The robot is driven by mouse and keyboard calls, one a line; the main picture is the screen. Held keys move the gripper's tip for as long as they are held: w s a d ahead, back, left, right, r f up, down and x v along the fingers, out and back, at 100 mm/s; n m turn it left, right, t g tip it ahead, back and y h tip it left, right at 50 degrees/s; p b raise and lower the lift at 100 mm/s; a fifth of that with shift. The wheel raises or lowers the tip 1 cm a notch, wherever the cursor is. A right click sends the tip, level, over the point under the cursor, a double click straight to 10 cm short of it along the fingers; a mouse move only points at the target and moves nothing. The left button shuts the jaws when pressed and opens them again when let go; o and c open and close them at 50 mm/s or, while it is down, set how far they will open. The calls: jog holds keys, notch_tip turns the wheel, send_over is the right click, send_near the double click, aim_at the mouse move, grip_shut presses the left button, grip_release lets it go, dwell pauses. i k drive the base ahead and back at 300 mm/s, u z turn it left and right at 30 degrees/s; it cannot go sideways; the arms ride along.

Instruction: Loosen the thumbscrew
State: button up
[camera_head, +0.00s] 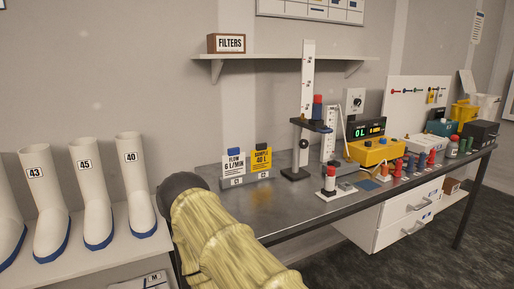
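A tall white scaled post (308,80) stands on a dark base (295,174) on the bench. A dark carriage (312,126) sits partway up the post and bears a small red-and-blue cylinder (317,106). A small round knob (303,144) shows on the post just below the carriage; it looks like the thumbscrew, but it is too small to tell its tightness. My arm in a yellow sleeve reaches in from the bottom, with a dark rounded part at its far end, left of the post and well apart from it. No gripper fingers show.
A shelf (285,58) hangs behind. White boots (92,200) stand at left.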

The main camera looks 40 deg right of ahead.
aim_at(304, 143)
jog(key=u, duration=1.8)
jog(key=k, duration=1.35)
jog(key=z, duration=2.25)
